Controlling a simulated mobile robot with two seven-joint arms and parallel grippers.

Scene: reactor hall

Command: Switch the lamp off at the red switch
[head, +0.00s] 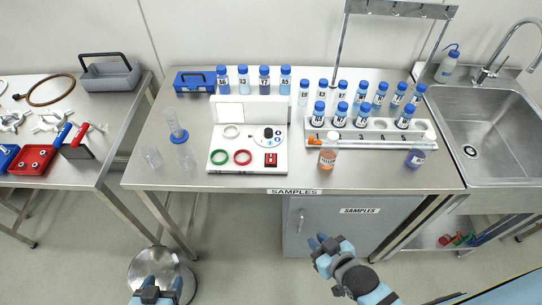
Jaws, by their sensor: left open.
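The red switch (270,159) sits at the lower right of a white panel box (228,166) on the middle steel table. A black dial (267,133) is above it, and green and red rings lie to its left. A white upright plate (253,109) stands behind the box. Which thing is the lamp, and whether it is lit, I cannot tell. My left gripper (155,288) is open and empty at the bottom edge, in front of the table and well below the switch. My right gripper (326,250) is in front of the table, lower right of the switch, touching nothing; its jaw gap is unclear.
A rack (375,139) with several blue-capped vials stands right of the box, under a metal frame (399,8). Two bottles (328,155) (416,156) stand at its front. Glassware (176,127) is left. A stool (154,268) is near my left gripper. The table's front strip is mostly clear.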

